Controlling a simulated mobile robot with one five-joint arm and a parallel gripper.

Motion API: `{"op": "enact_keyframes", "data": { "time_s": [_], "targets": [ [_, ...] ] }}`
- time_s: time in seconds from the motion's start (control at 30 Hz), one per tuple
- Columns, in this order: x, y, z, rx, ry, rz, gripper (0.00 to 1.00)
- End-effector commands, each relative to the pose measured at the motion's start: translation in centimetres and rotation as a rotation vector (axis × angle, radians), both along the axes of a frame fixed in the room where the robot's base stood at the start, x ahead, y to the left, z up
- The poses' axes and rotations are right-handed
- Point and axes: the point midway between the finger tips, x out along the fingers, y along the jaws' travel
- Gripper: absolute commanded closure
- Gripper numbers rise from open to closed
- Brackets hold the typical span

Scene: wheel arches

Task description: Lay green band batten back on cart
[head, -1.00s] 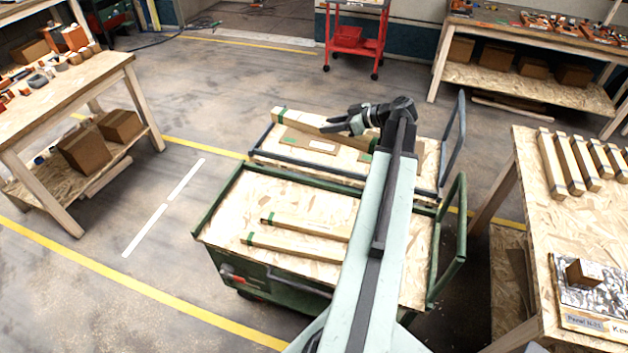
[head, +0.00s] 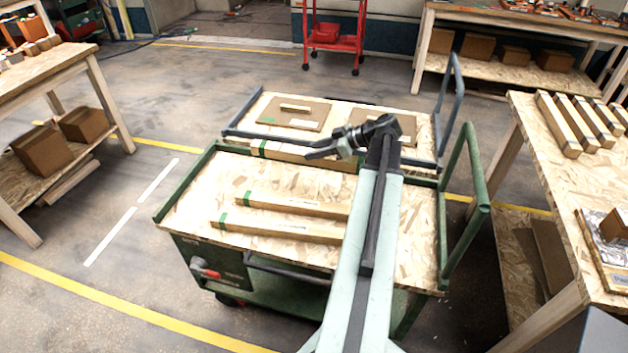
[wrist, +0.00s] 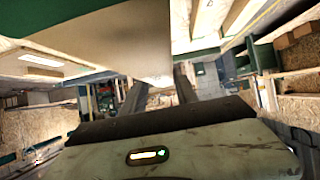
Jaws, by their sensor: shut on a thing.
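My gripper (head: 325,148) is shut on a pale batten (head: 290,153) with green bands, partly hidden behind my arm. In the head view the batten lies across the strip between the green cart's far rim and the grey cart; its exact height is unclear. In the wrist view the batten (wrist: 120,40) is a large pale shape close ahead of my gripper (wrist: 158,88). The green cart (head: 185,205) has a chipboard deck. Two similar green-banded battens, a farther one (head: 290,204) and a nearer one (head: 275,229), lie side by side on it, their right ends hidden by my arm.
The grey cart (head: 240,118) behind carries flat panels (head: 290,115). A workbench (head: 545,165) with several battens stands at right, close to the green cart's upright handle (head: 482,210). Another bench (head: 50,75) stands at left. Bare deck shows at the green cart's left end.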

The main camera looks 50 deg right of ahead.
Motion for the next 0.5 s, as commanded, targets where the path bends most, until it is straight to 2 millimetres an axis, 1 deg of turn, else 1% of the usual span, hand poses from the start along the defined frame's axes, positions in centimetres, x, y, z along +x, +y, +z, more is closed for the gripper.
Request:
{"op": "enact_keyframes", "data": {
  "time_s": [0.03, 0.1, 0.33, 0.5],
  "targets": [
    [-0.1, 0.1, -1.8, 0.0, 0.0, 0.004, 1.0],
    [-0.2, 0.1, -2.3, 0.0, 0.0, 0.009, 1.0],
    [-0.3, 0.2, -2.2, 0.0, 0.001, 0.013, 1.0],
    [-0.2, 0.2, -2.9, -0.001, 0.001, 0.013, 1.0]
  ]
}}
